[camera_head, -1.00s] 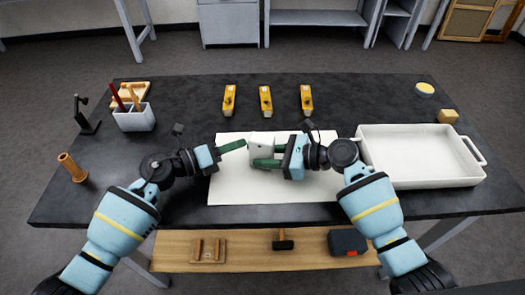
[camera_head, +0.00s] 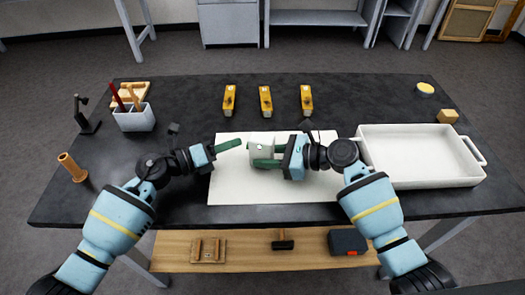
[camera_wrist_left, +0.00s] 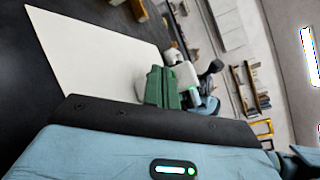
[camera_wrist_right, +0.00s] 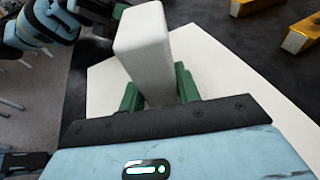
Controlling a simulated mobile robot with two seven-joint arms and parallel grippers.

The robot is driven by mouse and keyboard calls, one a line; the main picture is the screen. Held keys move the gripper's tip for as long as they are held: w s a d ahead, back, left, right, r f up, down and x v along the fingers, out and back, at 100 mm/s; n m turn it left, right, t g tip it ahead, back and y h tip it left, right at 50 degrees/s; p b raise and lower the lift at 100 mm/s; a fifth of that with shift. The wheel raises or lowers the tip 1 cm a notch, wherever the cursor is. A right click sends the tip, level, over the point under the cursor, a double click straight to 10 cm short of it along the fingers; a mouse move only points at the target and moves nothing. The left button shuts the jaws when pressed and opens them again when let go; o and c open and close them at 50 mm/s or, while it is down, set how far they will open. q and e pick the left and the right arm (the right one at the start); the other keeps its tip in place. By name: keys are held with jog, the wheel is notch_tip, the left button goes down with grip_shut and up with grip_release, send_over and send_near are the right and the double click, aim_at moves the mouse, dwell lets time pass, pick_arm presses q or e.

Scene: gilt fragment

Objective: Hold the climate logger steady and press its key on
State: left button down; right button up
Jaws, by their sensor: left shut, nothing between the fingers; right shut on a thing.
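The climate logger is a small white box (camera_head: 262,143) above the white mat (camera_head: 270,190) in the middle of the table. My right gripper (camera_head: 267,153) is shut on it from the right. In the right wrist view the white box (camera_wrist_right: 143,52) stands between the green fingers. My left gripper (camera_head: 240,142) is shut and empty, its green fingertips just left of the logger with a small gap. In the left wrist view its closed fingers (camera_wrist_left: 161,88) point toward the logger and partly cover it. The key's state cannot be made out.
A white tray (camera_head: 425,183) is at the right. A pen holder (camera_head: 134,119), a black stand (camera_head: 85,120) and a brown cylinder (camera_head: 73,167) are at the left. The mat's front is clear.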

pick_arm(q)
jog(key=shift+w+a, duration=0.3)
jog(key=shift+a, duration=0.65)
jog(key=shift+w+a, duration=0.3)
jog(key=shift+a, duration=0.65)
jog(key=shift+w+a, duration=0.3)
jog(key=shift+a, duration=0.65)
pick_arm(e)
jog(key=o, duration=0.8)
jog(key=shift+o, duration=0.2)
jog(key=v, duration=1.2)
pick_arm(q)
jog(key=shift+s, duration=0.15)
pick_arm(e)
jog(key=shift+s, duration=0.15)
